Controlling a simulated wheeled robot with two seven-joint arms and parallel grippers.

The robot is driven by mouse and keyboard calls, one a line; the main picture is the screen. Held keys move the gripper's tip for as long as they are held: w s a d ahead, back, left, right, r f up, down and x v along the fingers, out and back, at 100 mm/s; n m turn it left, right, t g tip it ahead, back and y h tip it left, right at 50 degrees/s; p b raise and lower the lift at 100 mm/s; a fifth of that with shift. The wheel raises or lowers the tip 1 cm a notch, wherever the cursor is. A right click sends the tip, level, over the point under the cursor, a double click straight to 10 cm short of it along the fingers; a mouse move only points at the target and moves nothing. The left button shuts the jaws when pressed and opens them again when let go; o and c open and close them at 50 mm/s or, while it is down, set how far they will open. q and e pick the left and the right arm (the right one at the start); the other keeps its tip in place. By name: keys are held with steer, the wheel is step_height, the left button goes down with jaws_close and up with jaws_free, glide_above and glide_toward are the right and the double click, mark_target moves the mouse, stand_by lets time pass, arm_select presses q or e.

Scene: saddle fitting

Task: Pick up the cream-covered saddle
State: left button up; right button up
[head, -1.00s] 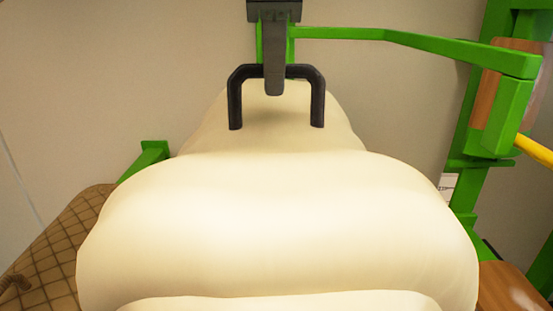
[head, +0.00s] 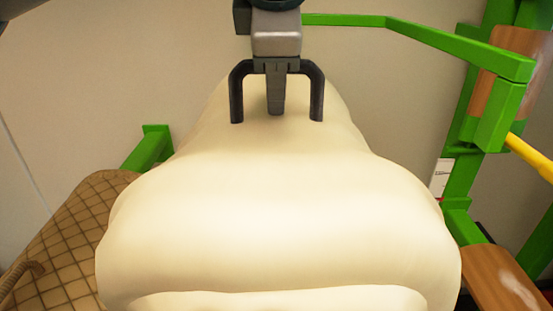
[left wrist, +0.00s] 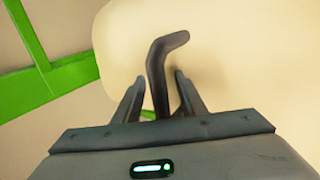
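The cream-covered saddle (head: 270,225) fills the middle of the head view, its narrow end pointing away from me. A dark arched handle (head: 317,95) stands on that narrow end. My left gripper (head: 276,100) points down over the middle of the handle's crossbar. In the left wrist view the left gripper (left wrist: 160,78) is open, with one finger on each side of the handle (left wrist: 157,65) and gaps still visible. The cream cover (left wrist: 240,60) lies behind the fingers. My right gripper is not in view.
A green frame (head: 470,170) with a long arm rises at the right. A yellow bar (head: 530,155) and brown pads (head: 500,280) are near it. A brown quilted pad (head: 75,235) lies at the left beside a green bracket (head: 150,148). Plain wall is behind.

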arm_select(q)
steer(key=shift+w+f, duration=0.2)
steer(key=shift+f, duration=0.1)
steer(key=shift+c, duration=0.6)
jaws_close()
stand_by(0.9)
steer(key=shift+r, duration=0.15)
